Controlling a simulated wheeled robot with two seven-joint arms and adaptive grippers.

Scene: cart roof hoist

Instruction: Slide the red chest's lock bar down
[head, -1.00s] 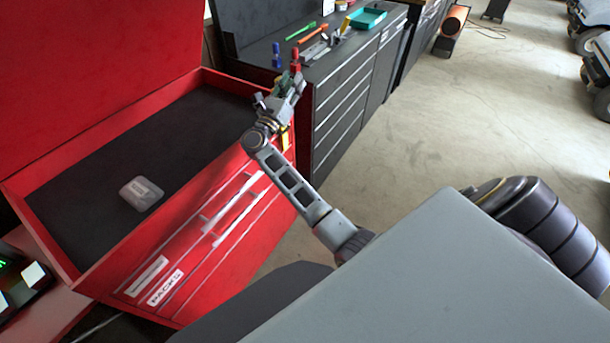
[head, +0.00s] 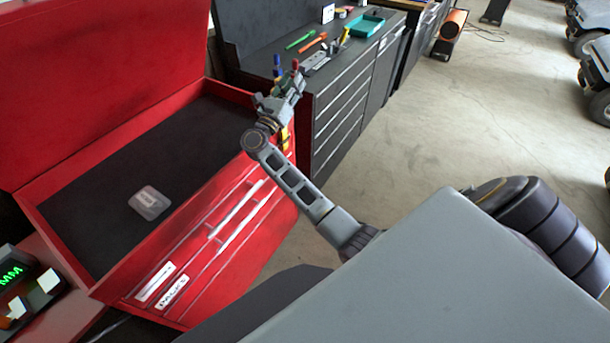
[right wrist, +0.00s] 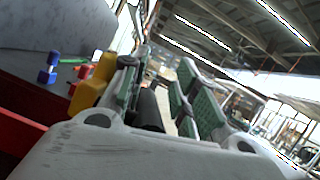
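The red chest (head: 215,245) stands at the left with its lid up and a dark-lined open top. A yellow piece (head: 285,139), which looks like the lock bar, sits at the chest's right front corner, partly hidden by my right arm. My right gripper (head: 292,80) is just above that corner. In the right wrist view its two green-padded fingers (right wrist: 165,90) are apart with no object clearly between them. The yellow piece (right wrist: 92,88) is left of the left finger there; I cannot tell whether they touch. My left gripper is not in view.
A small clear box (head: 149,203) lies in the chest's top. A dark workbench (head: 345,85) with drawers, tools and a teal tray (head: 366,25) stands behind the gripper. A device with green digits (head: 20,285) is at the lower left. Open floor (head: 440,130) lies to the right.

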